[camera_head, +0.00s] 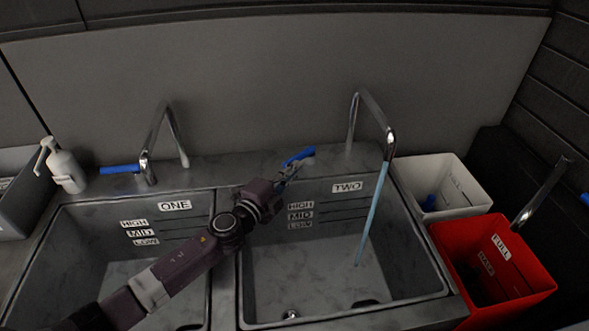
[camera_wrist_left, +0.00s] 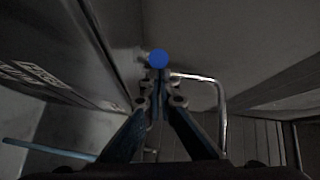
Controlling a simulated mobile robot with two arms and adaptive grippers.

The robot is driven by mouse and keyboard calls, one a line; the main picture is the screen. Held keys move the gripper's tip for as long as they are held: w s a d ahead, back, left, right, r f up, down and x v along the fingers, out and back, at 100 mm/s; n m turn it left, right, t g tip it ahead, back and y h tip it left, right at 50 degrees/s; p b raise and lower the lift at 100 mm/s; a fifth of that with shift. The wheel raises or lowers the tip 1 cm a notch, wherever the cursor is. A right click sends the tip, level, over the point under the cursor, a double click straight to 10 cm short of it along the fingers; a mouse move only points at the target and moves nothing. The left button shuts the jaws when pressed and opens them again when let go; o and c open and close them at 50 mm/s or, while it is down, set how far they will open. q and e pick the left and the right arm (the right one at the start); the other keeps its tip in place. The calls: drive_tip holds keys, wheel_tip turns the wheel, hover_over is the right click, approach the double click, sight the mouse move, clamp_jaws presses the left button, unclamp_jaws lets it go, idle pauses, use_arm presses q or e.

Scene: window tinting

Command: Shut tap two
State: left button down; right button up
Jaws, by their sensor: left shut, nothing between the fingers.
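Tap two (camera_head: 388,135) is a chrome curved spout behind the right sink, which is labelled TWO. A pale blue stream of water (camera_head: 372,210) runs from it into the sink. Its blue lever handle (camera_head: 298,157) sticks up to the left of the spout. My left gripper (camera_head: 287,175) is shut and empty, just in front of and below the handle; I cannot tell if they touch. In the left wrist view the handle's round blue end (camera_wrist_left: 157,58) shows just beyond the shut fingertips (camera_wrist_left: 159,80), with the spout (camera_wrist_left: 221,110) to the right. My right gripper is not in view.
Tap one (camera_head: 146,160), with a blue handle and no water running, stands behind the left sink (camera_head: 212,205). A soap bottle (camera_head: 66,172) is at far left. A white bin (camera_head: 470,190) and a red bucket (camera_head: 535,275) stand right of the sinks.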

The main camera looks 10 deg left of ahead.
use_arm(q)
drive_tip(key=shift+w+a+m+g+h+b, duration=0.15)
drive_tip(key=shift+m+h+b, duration=0.1)
drive_tip(key=shift+h, duration=0.2)
drive_tip(key=shift+s+a+m+g+h+b, duration=0.15)
drive_tip(key=shift+m+h, duration=0.1)
drive_tip(key=shift+h, duration=0.2)
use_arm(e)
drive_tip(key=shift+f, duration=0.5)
